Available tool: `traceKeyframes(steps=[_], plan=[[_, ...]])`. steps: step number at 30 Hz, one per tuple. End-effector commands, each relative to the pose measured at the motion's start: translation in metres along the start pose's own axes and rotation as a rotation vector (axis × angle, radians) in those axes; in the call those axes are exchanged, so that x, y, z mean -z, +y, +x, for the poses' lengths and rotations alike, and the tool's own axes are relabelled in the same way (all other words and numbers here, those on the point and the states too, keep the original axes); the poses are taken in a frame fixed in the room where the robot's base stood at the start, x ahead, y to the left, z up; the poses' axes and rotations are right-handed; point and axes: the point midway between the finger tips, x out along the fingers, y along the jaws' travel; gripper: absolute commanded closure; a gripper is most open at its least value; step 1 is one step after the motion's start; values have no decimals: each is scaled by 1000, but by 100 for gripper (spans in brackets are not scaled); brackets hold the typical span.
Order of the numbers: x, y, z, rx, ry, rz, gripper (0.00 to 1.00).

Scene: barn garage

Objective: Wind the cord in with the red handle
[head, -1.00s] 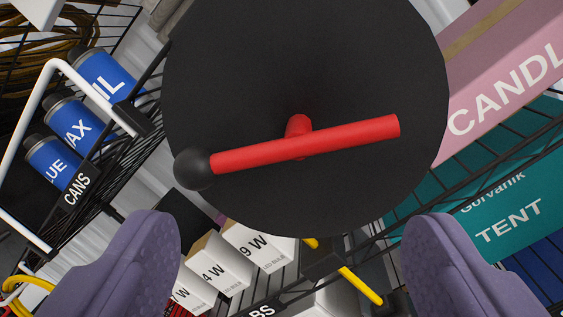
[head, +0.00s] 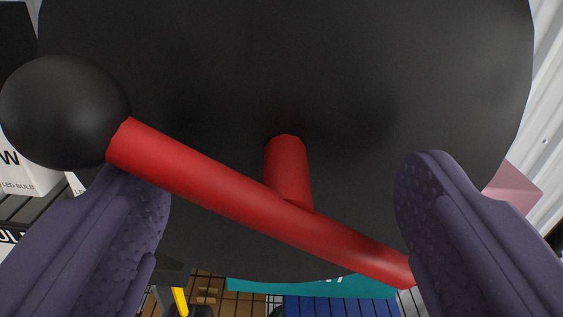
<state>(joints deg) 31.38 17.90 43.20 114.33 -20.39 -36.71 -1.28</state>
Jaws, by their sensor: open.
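The red handle (head: 235,196) is a bar slanting from upper left to lower right across the head view, joined by a short red stub (head: 288,168) to a large black disc (head: 330,60). A black ball knob (head: 62,110) sits at the bar's left end. My gripper (head: 285,190) is open, with one purple finger at each side. The left finger is under the knob end of the bar, and the right finger is by the bar's other end. I cannot tell whether either finger touches it. No cord shows.
White bulb boxes (head: 28,170) stand on a wire shelf at the left. A teal box (head: 310,286) and a blue box (head: 340,306) lie below the disc. A pink box (head: 515,188) and a corrugated wall (head: 548,150) are at the right.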

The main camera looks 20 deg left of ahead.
Motion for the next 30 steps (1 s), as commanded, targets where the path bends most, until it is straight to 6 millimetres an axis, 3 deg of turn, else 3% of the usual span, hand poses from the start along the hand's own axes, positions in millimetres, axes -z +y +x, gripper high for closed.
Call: traceKeyframes(steps=[5,16,30], plan=[[0,0,0,0,0,0,18],[0,0,0,0,0,1,100],[0,0,0,1,0,36,100]])
